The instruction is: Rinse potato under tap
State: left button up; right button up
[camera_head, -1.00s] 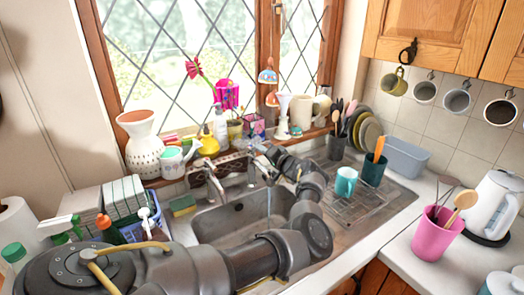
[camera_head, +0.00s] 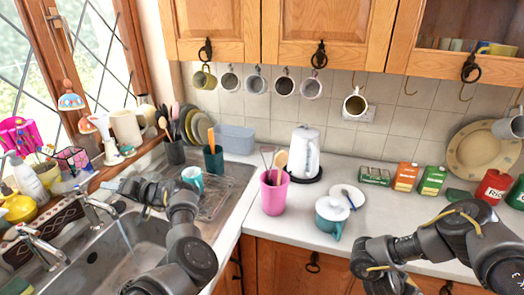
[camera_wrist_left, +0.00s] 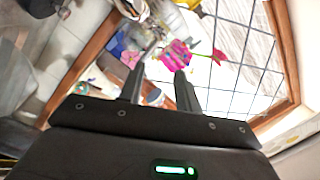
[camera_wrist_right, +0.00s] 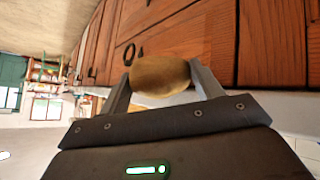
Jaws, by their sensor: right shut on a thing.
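The potato (camera_wrist_right: 160,76) is brown and oval, clamped between the fingers of my right gripper (camera_wrist_right: 162,88) in the right wrist view. Wooden cupboard fronts lie behind it. In the head view my right arm shows at the lower right, but its fingers and the potato do not show. The chrome tap (camera_head: 97,206) stands behind the metal sink (camera_head: 150,238), with a thin stream of water (camera_head: 125,236) falling into it. My left gripper (camera_head: 130,187) is beside the tap, above the sink's far side. Its fingers (camera_wrist_left: 159,88) are apart and empty in the left wrist view.
A second tap (camera_head: 42,246) stands further left. A teal mug (camera_head: 192,178) is on the drainer. Cartons (camera_head: 405,177) stand at the back right.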

pick_arm(q)
jog(key=shift+s+d, duration=0.15)
jog(key=shift+d, duration=1.45)
pick_arm(e)
jog(key=shift+s+d+r, duration=0.25)
jog(key=shift+s, duration=0.05)
